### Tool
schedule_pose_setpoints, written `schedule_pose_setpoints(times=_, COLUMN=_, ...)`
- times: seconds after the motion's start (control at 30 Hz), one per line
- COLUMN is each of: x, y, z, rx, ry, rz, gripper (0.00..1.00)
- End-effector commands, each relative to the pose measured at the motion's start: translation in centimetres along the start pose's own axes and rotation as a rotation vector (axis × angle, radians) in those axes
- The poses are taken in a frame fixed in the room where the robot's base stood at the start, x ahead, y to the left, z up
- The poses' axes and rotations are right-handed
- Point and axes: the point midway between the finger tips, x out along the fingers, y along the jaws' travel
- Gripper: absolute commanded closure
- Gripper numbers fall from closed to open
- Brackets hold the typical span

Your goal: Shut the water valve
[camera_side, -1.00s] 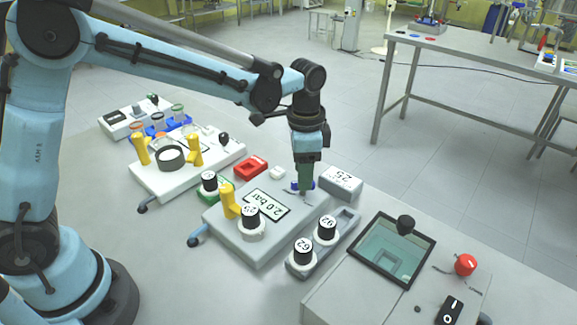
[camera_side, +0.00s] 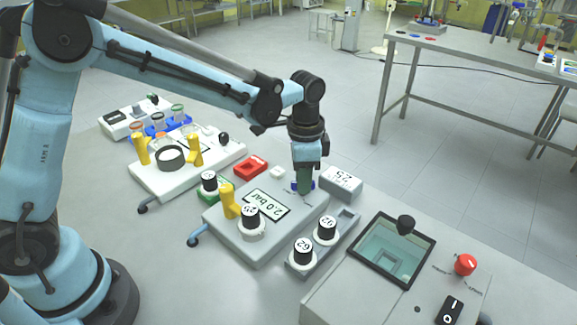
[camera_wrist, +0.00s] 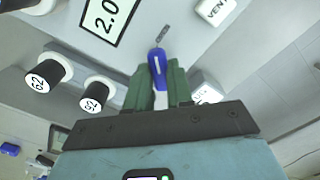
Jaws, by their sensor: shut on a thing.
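The blue water valve handle (camera_wrist: 158,66) stands on the grey panel with the 2.0 bar display (camera_side: 266,206). In the wrist view it points up the picture, between my gripper's two green fingers. My gripper (camera_wrist: 160,80) is shut on the blue handle, with a finger on either side. In the side view my gripper (camera_side: 304,187) points down at the back right of the panel, and its fingers hide most of the blue handle (camera_side: 294,186).
Black knobs marked 62 (camera_side: 303,250) and 92 (camera_side: 326,228) stand in front. A yellow handle (camera_side: 229,202) stands on the panel's left. A red block (camera_side: 250,167) lies behind.

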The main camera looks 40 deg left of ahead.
Motion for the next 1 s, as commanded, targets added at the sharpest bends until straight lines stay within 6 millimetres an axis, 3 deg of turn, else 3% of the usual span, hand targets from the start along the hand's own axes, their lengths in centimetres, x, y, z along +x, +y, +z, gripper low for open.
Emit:
schedule_pose_setpoints(times=0.37, x=-0.03, y=0.03, z=-0.01, rx=-0.117, ry=-0.002, rz=0.001, gripper=1.0)
schedule_pose_setpoints(times=1.0, x=-0.05, y=0.02, z=0.0, rx=-0.697, ry=-0.003, rz=0.0, gripper=1.0)
